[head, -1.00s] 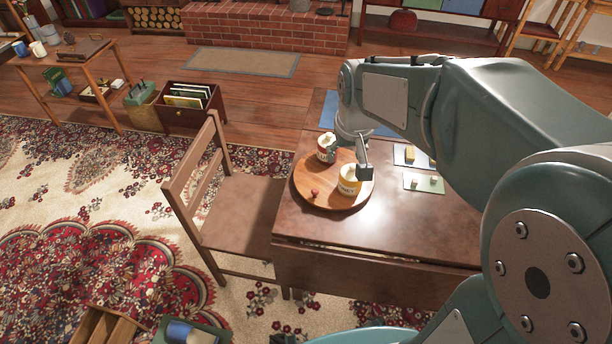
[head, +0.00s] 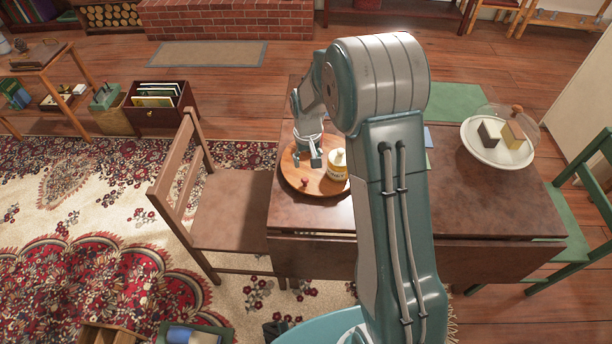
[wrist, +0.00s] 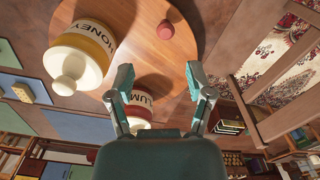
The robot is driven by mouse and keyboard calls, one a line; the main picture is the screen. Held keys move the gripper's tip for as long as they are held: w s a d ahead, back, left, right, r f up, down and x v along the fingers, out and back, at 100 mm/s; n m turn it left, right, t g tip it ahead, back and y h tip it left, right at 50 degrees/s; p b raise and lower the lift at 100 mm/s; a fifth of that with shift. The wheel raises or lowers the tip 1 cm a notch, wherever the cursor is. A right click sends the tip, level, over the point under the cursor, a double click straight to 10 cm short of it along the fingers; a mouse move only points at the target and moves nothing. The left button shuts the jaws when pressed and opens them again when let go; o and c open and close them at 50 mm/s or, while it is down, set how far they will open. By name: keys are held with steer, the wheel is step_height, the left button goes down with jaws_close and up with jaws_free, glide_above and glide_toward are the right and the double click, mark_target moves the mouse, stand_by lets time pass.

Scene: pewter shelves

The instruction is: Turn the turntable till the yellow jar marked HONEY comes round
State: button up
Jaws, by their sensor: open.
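The round wooden turntable (head: 296,178) lies on the brown table. The yellow HONEY jar (head: 337,170), with a cream lid, stands on its right side in the head view. In the wrist view the HONEY jar (wrist: 84,47) is at upper left, its lettering partly visible. A red-brown jar (wrist: 150,90), its label reading "LUM", shows between and below my fingers; my gripper hides it in the head view. A small red knob (wrist: 178,32) is on the turntable, also in the head view (head: 304,183). My gripper (head: 312,160) is open and empty above the turntable (wrist: 200,20).
A wooden chair (head: 235,210) stands left of the table (head: 480,205). A white plate under a clear dome (head: 497,150) sits at the table's right, beside a green mat (head: 455,100). Coloured cards (wrist: 80,125) lie near the turntable. The front right tabletop is clear.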

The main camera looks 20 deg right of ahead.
mark_target(305, 179)
steer(key=f, duration=0.4)
steer(key=a+f, duration=0.1)
steer(key=f, duration=0.2)
steer(key=shift+a, duration=0.1)
steer(key=shift+d+f, duration=0.2)
steer(key=shift+d, duration=0.15)
steer(key=c, duration=0.9)
steer(key=shift+a, duration=0.15)
jaws_close()
